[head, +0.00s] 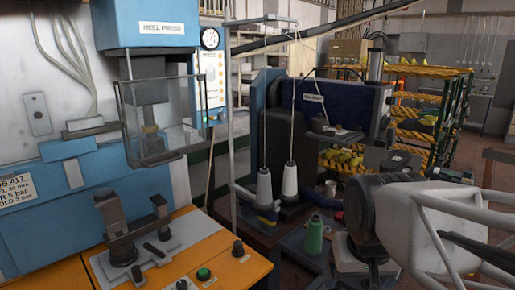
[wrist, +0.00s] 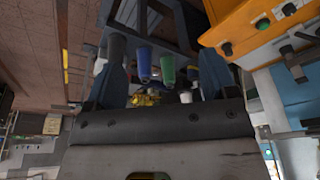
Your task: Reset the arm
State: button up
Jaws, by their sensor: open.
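My arm (head: 430,225) reaches in from the right edge of the head view, with its pale link and a dark round joint in front of the sewing machine. My gripper (wrist: 163,55) shows in the wrist view with its two dark fingers spread apart and nothing clasped between them. Beyond the gap between the fingers, a blue spool (wrist: 145,62) and a green spool (wrist: 167,69) show. In the head view I cannot make out the fingertips; the arm hides part of that area.
A blue heel press (head: 147,25) with an orange control panel (head: 235,270) stands at the left. Behind are a dark sewing machine (head: 345,103) and a yellow-edged rack (head: 430,95) of lasts.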

jog(key=s+f, duration=0.1)
jog(key=s+d+f, duration=0.1)
jog(key=s+f, duration=0.1)
jog(key=shift+s+d+f, duration=0.15)
jog(key=shift+s+d, duration=0.1)
jog(key=shift+d, duration=0.1)
